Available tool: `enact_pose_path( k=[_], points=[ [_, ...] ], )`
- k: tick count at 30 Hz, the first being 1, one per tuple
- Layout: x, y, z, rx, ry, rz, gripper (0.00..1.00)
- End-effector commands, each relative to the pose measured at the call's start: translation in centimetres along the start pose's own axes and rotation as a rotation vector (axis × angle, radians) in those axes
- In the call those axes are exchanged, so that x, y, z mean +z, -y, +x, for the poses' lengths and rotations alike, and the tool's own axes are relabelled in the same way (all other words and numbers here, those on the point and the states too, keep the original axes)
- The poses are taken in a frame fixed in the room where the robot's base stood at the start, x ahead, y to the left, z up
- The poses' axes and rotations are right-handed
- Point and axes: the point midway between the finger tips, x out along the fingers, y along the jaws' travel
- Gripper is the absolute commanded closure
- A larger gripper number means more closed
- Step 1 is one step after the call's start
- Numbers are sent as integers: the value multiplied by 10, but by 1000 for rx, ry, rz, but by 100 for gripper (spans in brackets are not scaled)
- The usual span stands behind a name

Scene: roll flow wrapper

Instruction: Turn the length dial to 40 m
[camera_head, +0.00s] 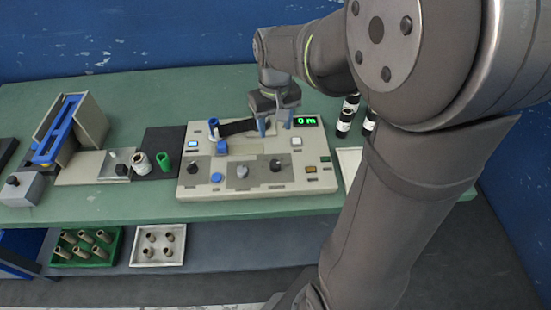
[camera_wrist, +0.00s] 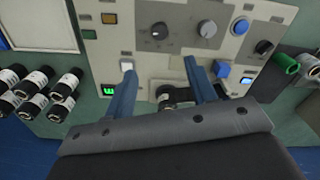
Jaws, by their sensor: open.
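The beige control panel (camera_head: 256,191) sits on the green bench. A black dial (camera_head: 192,166), a grey dial (camera_head: 242,171) and another black dial (camera_head: 276,165) stand in a row along its front. The wrist view shows these as a black dial (camera_wrist: 263,47), a grey dial (camera_wrist: 207,29) and a black dial (camera_wrist: 159,31). Their labels are too small to read. The green display (camera_head: 306,121) reads 0 m. My gripper (camera_head: 275,127) is open over the panel's back part, apart from the dials. Its blue fingers (camera_wrist: 159,68) straddle a dark part behind.
A blue button (camera_head: 216,178) and a blue block (camera_head: 222,147) are on the panel. Black-and-white rolls (camera_head: 345,122) stand to its right. A green cylinder (camera_head: 163,161) and a white roll (camera_head: 140,162) stand left. Boxes of tubes (camera_head: 158,246) lie on the shelf below.

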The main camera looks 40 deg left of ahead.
Motion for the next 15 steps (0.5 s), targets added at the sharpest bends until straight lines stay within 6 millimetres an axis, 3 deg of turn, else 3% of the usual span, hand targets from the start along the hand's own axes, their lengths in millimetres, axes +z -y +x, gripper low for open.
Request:
enact_pose_path(
  k=[15],
  points=[
    [0, 0, 111, 0, 4, -2, 49]
  ],
)
